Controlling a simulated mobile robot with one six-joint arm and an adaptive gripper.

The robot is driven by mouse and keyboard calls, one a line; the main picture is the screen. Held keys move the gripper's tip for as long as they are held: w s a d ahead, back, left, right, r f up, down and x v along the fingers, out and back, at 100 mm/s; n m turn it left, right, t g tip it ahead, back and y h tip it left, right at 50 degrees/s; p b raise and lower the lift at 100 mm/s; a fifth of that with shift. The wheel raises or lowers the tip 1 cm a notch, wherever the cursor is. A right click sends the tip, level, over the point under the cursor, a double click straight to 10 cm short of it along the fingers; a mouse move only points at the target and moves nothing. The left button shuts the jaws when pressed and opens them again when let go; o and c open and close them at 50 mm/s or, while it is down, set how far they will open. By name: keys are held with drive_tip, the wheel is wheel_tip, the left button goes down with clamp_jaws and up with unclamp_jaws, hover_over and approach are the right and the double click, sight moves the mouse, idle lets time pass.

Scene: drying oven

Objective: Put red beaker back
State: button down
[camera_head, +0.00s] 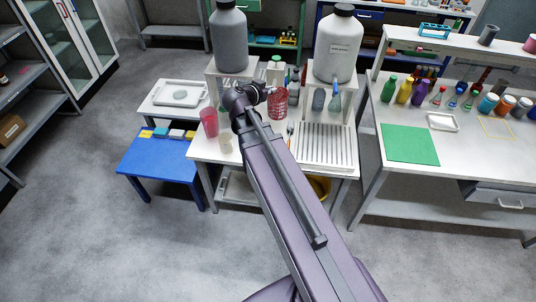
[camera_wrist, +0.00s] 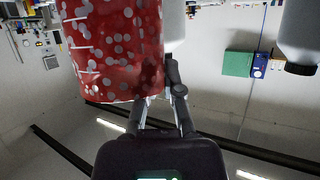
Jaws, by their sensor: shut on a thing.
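The red beaker (camera_head: 278,104), red with white speckles and marks, is at the end of my arm in the head view, over the white table. It fills the upper left of the wrist view (camera_wrist: 112,50), close to the camera. My gripper (camera_head: 264,91) is shut on the beaker. In the wrist view the fingers (camera_wrist: 163,88) reach up to the beaker's side, and their contact is partly hidden. I cannot tell whether the beaker's base touches the table.
A ridged white rack (camera_head: 325,147) lies to the right. A grey jug (camera_head: 228,40) and a white jug (camera_head: 337,48) stand behind.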

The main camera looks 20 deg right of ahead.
drive_tip(key=shift+f, duration=0.1)
wheel_tip(320, 180, down, 35)
drive_tip(key=d+m+g+h+b, duration=0.1)
drive_tip(key=m+g+b, duration=0.1)
drive_tip(key=b, duration=3.3)
drive_tip(key=shift+s+d+m+g, duration=0.15)
drive_tip(key=shift+d+m+g, duration=0.15)
drive_tip(key=w+d+f+b, duration=0.1)
drive_tip(key=w+d, duration=0.2)
drive_tip(key=w, duration=1.2)
drive_tip(key=shift+w+f, duration=0.2)
drive_tip(key=shift+w, duration=0.15)
drive_tip(key=shift+b, duration=0.35)
drive_tip(key=shift+f+b, duration=1.7)
drive_tip(key=shift+f, duration=0.1)
drive_tip(key=shift+f, duration=0.1)
